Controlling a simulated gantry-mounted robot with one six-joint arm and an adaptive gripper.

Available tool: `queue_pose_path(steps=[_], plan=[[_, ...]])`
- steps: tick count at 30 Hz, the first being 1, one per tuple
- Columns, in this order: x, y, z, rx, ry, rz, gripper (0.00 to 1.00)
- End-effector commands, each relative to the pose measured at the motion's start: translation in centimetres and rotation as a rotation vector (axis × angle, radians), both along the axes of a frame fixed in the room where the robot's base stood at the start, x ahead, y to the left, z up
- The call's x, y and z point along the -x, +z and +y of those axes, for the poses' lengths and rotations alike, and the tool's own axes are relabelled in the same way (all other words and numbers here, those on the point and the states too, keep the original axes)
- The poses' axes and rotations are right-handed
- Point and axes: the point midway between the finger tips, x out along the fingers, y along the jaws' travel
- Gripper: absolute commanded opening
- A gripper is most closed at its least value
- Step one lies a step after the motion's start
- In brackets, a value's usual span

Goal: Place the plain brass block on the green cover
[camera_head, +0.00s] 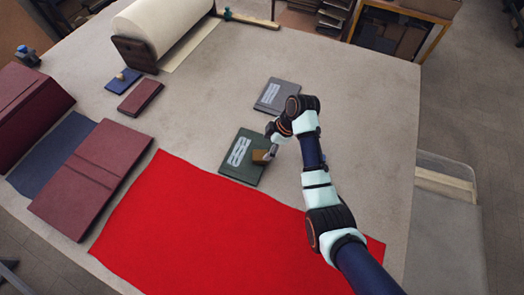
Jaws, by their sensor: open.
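The green cover (240,172) lies flat on the table, with pale lettering on its face. A small brownish-gold block, which looks like the plain brass block (260,157), is at the right part of the green cover. It appears to rest on the cover, though the gripper hides part of it. My gripper (269,153) is open and right at the block, reaching in from the upper right. Whether its fingers touch the block cannot be told.
A grey cover (277,96) with pale lettering lies behind. Red cloth (215,225) spreads across the front. Maroon covers (92,175) and a blue one (50,150) lie left. A small blue book (115,84) carries a small tan piece. A white roll (165,25) stands at the back.

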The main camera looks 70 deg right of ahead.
Motion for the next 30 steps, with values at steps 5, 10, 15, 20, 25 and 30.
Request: queue_pose_path(steps=[5,10,15,20,25,30], plan=[[1.2,3.1,-0.5,0.001,0.0,0.0,0.77],[1.6,4.0,-0.5,0.0,0.001,0.001,0.77],[1.6,4.0,-0.5,-0.001,0.0,0.001,0.77],[1.6,4.0,-0.5,-0.001,0.0,0.001,0.77],[0.5,4.1,0.3,0.014,-0.004,-0.002,0.77],[-8.5,6.5,9.9,0.129,-0.084,-0.082,0.77]])
